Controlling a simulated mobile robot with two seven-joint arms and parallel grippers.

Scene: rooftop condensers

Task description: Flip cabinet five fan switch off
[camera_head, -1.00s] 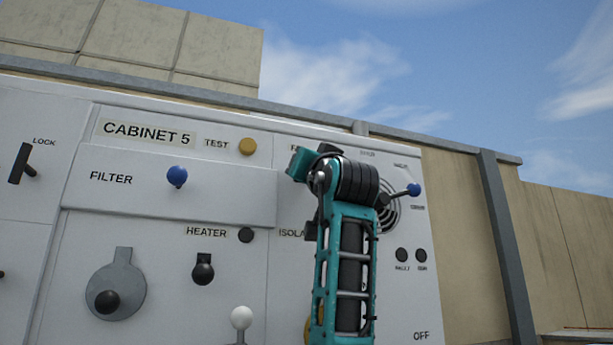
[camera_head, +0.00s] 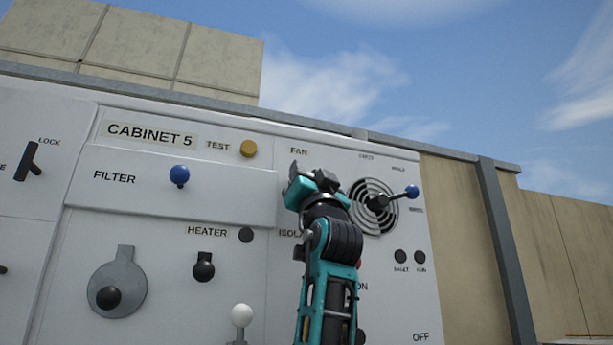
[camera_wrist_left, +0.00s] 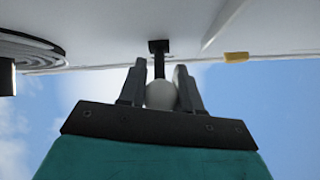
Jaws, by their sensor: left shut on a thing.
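The cabinet five panel (camera_head: 240,170) is white, with a CABINET 5 label at its upper left. The FAN label (camera_head: 299,151) shows just above my left gripper (camera_head: 294,177), which hides the fan switch in the head view. In the left wrist view the fan switch is a short black lever (camera_wrist_left: 158,65) with a pale round knob (camera_wrist_left: 161,95). My left gripper (camera_wrist_left: 160,92) is shut on that knob, one finger on each side. I cannot tell the lever's on or off position. My right gripper is in neither view.
A round grille with a blue-knobbed selector (camera_head: 411,192) is right of my gripper. A yellow TEST button (camera_head: 248,148), a blue FILTER knob (camera_head: 179,176) and a white-knobbed lever (camera_head: 241,316) are to its left. Open sky lies above.

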